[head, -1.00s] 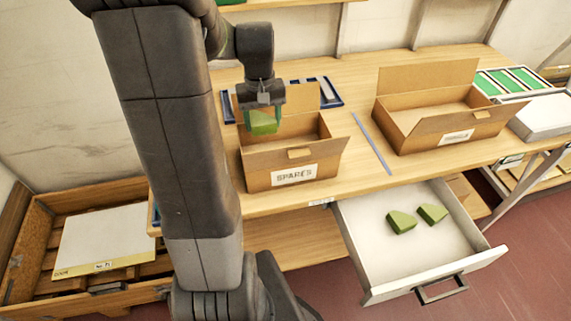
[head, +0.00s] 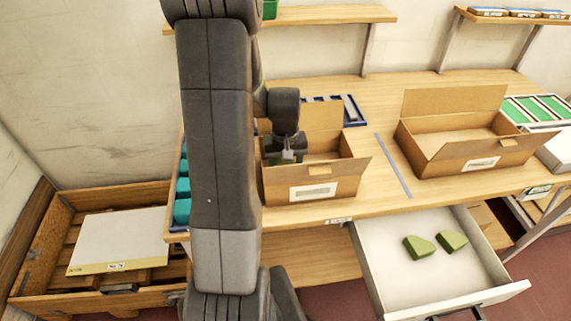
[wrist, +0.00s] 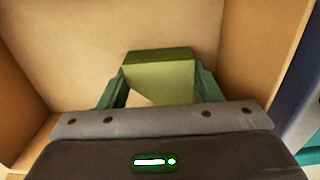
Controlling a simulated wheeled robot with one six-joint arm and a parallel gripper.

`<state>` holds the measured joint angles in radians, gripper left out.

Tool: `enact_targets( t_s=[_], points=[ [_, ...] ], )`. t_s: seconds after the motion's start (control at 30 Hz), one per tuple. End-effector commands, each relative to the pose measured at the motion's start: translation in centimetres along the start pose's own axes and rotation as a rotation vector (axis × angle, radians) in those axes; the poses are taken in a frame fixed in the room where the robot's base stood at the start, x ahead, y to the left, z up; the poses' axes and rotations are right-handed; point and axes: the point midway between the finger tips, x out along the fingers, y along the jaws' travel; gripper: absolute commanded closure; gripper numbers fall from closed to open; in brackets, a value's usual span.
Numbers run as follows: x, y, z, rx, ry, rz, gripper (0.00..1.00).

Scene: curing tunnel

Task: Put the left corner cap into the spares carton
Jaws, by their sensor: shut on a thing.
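A green corner cap (wrist: 160,78) is held between the green fingers of my gripper (wrist: 158,88) in the wrist view. In the head view my gripper (head: 284,156) is down at the open spares carton (head: 314,190), toward its left side. The carton is brown cardboard with its flaps up and a white label on the front. In the wrist view its walls surround the cap. The held cap cannot be made out in the head view. I cannot tell whether it touches the carton floor.
An open white drawer (head: 393,275) below the bench holds two more green caps (head: 419,247). A second open carton (head: 465,152) stands to the right, past a blue strip (head: 394,165). A blue-edged tray (head: 353,111) lies behind the spares carton. A wooden crate (head: 97,287) is at the left.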

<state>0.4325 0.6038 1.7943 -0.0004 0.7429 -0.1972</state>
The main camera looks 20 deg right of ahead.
Motion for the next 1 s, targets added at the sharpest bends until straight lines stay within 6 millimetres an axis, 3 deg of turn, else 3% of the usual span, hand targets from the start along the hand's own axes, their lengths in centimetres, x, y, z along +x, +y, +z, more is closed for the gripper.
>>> enact_targets(
  t_s=[0.23,0.27,0.33,0.37,0.77,1.0],
  points=[
    [0.5,0.0,0.0,0.0,0.0,0.0,0.63],
    [0.3,0.0,0.0,0.0,0.0,0.0,0.36],
    [0.3,0.0,0.0,0.0,0.0,0.0,0.22],
    [0.3,0.0,0.0,0.0,0.0,0.0,0.2],
    [-0.5,0.0,-0.1,0.0,0.002,0.0,0.2],
    [-4.8,0.0,-0.1,0.0,0.006,0.001,0.2]
  ],
)
